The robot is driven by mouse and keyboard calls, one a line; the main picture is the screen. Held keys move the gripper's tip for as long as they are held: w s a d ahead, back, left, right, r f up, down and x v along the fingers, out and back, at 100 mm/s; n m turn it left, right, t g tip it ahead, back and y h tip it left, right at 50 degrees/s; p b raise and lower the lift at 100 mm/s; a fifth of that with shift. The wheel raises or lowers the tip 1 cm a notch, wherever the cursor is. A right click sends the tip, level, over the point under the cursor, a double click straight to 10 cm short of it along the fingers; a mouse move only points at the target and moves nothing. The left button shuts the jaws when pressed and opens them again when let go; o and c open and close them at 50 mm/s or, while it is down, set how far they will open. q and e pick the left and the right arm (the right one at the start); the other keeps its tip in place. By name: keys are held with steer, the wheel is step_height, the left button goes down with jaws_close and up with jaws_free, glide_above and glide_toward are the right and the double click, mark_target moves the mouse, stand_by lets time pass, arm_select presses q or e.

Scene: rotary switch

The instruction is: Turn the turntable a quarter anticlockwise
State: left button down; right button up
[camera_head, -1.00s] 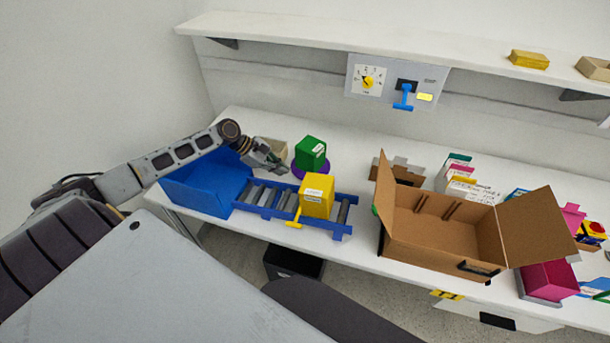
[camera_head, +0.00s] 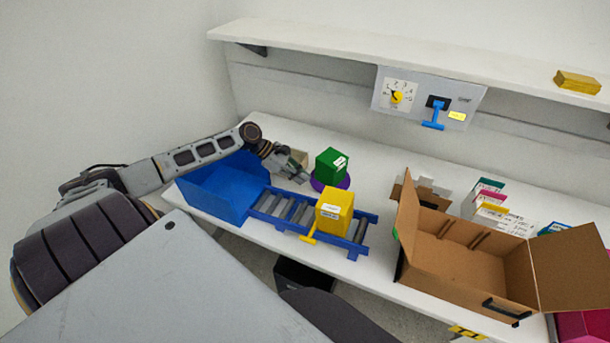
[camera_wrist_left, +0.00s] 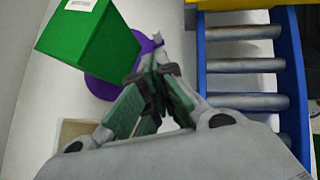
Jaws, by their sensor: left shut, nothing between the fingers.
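The purple turntable (camera_head: 318,184) stands on the white table behind the roller conveyor, with a green box (camera_head: 330,163) on top of it. In the left wrist view the turntable (camera_wrist_left: 104,90) shows as a purple disc with a small tab at its edge, partly under the green box (camera_wrist_left: 88,42). My left gripper (camera_head: 307,176) is at the turntable's left side in the head view. In the left wrist view its fingers (camera_wrist_left: 158,72) are shut and empty, close by the tab; I cannot tell whether they touch it. My right gripper is not in view.
A blue roller conveyor (camera_head: 285,208) carries a yellow box (camera_head: 336,207). A blue bin (camera_head: 212,192) stands at its left end. An open cardboard box (camera_head: 455,268) stands to the right. A wall panel (camera_head: 385,104) has a dial and a blue lever.

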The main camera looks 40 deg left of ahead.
mark_target(321, 191)
arm_select(q)
steer(key=shift+x, duration=4.4)
steer(key=shift+w+d+f, duration=0.1)
steer(key=shift+d+f, duration=0.1)
steer(key=shift+d, duration=0.05)
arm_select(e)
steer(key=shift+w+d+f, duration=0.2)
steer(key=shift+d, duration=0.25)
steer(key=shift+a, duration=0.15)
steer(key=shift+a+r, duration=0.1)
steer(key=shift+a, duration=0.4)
arm_select(q)
steer(key=shift+w+d, duration=0.1)
